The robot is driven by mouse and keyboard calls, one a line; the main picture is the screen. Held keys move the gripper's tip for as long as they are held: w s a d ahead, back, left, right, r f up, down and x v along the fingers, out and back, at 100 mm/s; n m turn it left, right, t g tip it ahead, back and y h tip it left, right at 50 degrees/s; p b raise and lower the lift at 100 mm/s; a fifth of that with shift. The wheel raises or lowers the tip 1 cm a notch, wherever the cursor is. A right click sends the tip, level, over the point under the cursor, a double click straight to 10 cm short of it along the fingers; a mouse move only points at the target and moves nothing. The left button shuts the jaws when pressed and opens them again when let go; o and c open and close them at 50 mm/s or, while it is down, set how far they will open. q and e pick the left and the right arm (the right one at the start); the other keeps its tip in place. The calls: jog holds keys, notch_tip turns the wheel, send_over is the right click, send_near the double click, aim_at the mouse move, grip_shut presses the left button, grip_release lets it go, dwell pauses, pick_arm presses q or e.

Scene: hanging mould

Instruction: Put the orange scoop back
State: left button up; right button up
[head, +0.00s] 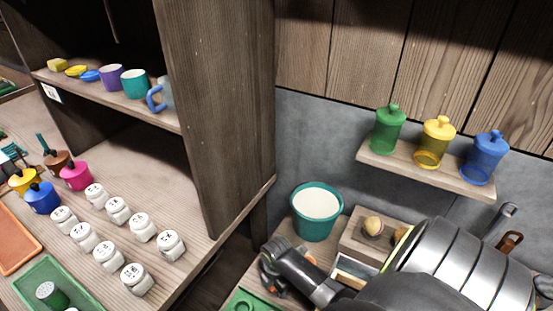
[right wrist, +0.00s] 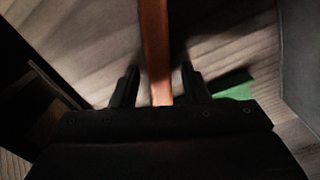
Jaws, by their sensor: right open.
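My right gripper (head: 268,268) reaches in from the right, low over the lower counter in front of the teal bucket. In the right wrist view its two fingers (right wrist: 157,88) stand apart. An orange-brown bar, which looks like the orange scoop's handle (right wrist: 155,45), runs between them with a gap on both sides. In the head view a small orange part (head: 309,255) shows just beyond the gripper; the rest is hidden by my arm. I cannot make out the scoop's bowl. My left gripper is not in view.
A teal bucket (head: 317,212) with pale contents stands behind the gripper. A wooden box (head: 355,243) with round items is to its right. A wall shelf (head: 430,172) holds green, yellow and blue jars. A wooden upright (head: 220,110) and a counter with several white jars are left.

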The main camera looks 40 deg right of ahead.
notch_tip(320, 180, up, 12)
jog(key=shift+r, duration=0.15)
dwell(0.4)
dwell(0.4)
